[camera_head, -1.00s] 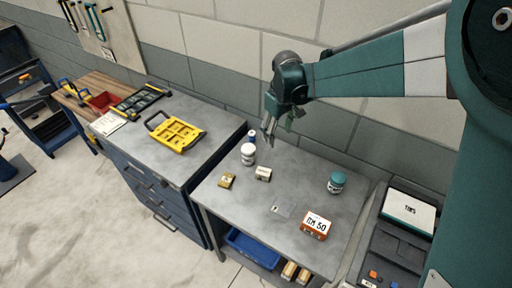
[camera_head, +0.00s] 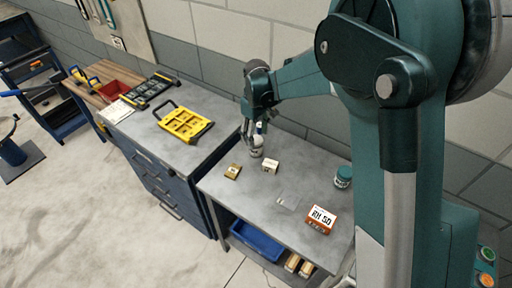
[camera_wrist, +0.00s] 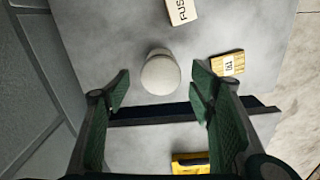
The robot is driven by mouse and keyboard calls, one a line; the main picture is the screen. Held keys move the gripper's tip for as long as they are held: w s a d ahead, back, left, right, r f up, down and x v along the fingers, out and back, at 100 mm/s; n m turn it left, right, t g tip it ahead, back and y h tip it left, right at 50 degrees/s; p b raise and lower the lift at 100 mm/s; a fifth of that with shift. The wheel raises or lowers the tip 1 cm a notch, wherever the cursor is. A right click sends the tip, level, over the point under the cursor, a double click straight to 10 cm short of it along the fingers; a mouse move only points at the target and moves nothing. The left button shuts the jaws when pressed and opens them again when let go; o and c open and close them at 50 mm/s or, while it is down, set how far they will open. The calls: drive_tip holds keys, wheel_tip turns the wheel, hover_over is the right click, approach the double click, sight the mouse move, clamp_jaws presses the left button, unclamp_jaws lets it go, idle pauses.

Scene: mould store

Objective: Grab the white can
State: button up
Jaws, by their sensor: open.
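The white can (camera_head: 257,153) stands upright at the left back of the grey worktable, partly hidden by my gripper (camera_head: 254,134). In the wrist view I see the round pale top of the can (camera_wrist: 160,73) between and just ahead of the two green fingertips. My gripper (camera_wrist: 161,91) is open and empty there, with clear space on both sides of the can. Whether the fingers are low enough to be level with the can's body is hard to tell.
Near the can are a cream box (camera_head: 271,167) and a small yellow-brown box (camera_head: 233,172). A teal-lidded jar (camera_head: 343,177) and an orange-white block (camera_head: 321,219) stand further right. The cabinet (camera_head: 205,104) to the left holds a yellow tray (camera_head: 186,124).

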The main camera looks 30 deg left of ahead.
sight(256, 147)
drive_tip(key=shift+f, duration=0.1)
drive_tip(key=shift+f, duration=1.2)
drive_tip(key=shift+f, duration=0.1)
drive_tip(key=shift+a+f, duration=0.15)
drive_tip(key=shift+f, duration=2.35)
drive_tip(key=c, duration=1.2)
drive_tip(key=shift+r, duration=0.2)
drive_tip(key=shift+r, duration=4.85)
